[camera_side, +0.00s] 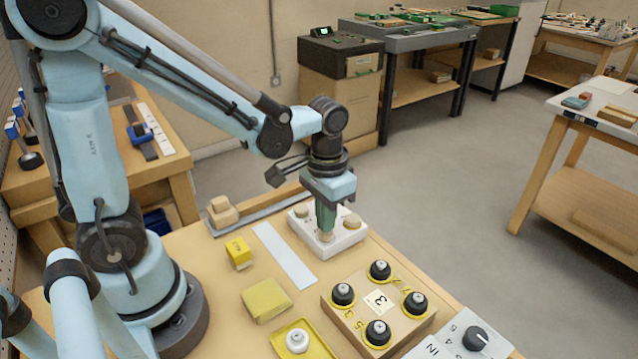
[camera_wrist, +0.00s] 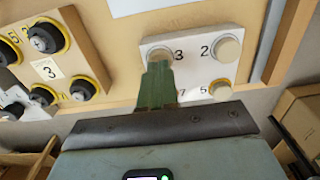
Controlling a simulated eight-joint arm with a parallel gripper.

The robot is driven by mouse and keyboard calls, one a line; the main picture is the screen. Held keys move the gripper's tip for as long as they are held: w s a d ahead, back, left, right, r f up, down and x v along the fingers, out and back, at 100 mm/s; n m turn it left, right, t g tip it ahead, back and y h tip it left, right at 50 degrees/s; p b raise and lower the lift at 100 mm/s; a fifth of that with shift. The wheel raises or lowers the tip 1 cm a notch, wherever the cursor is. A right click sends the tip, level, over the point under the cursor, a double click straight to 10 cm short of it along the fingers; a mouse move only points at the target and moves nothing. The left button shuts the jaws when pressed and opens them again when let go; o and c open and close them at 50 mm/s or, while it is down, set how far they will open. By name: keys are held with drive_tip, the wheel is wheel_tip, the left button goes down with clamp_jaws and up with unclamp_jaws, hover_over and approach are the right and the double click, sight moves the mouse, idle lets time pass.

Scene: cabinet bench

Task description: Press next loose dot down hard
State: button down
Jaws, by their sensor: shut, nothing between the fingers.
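A white block (camera_side: 342,243) with round tan dots lies on the bench; it also shows in the wrist view (camera_wrist: 193,72) with printed numbers beside the dots. My gripper (camera_side: 326,230) points down over the block, its green fingers shut and empty. The fingertips (camera_wrist: 158,68) are at the dot by the number 3 (camera_wrist: 160,56), touching it or just above; I cannot tell which. The dot by the 2 (camera_wrist: 228,48) and the dot by the 5 (camera_wrist: 221,90) are in plain view. The area near the 7 is partly hidden by my fingers. I cannot tell which dots are loose.
A wooden block with several black knobs (camera_side: 357,315) stands in front of the white block. A yellow cube (camera_side: 238,253), a yellow pad (camera_side: 266,299) and a white strip (camera_side: 285,256) lie to the left. A white dial panel (camera_side: 452,344) sits at front right.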

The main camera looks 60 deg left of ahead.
drive_tip(key=shift+f, duration=0.5)
idle(1.0)
drive_tip(key=shift+r, duration=0.15)
idle(2.1)
wheel_tip(320, 180, up, 11)
idle(1.2)
drive_tip(key=t, duration=0.2)
drive_tip(key=s+a+f+t, duration=0.1)
drive_tip(key=t, duration=0.1)
drive_tip(key=s+a+f+t, duration=0.1)
drive_tip(key=t, duration=0.2)
drive_tip(key=shift+s+a, duration=0.1)
drive_tip(key=shift+s, duration=0.1)
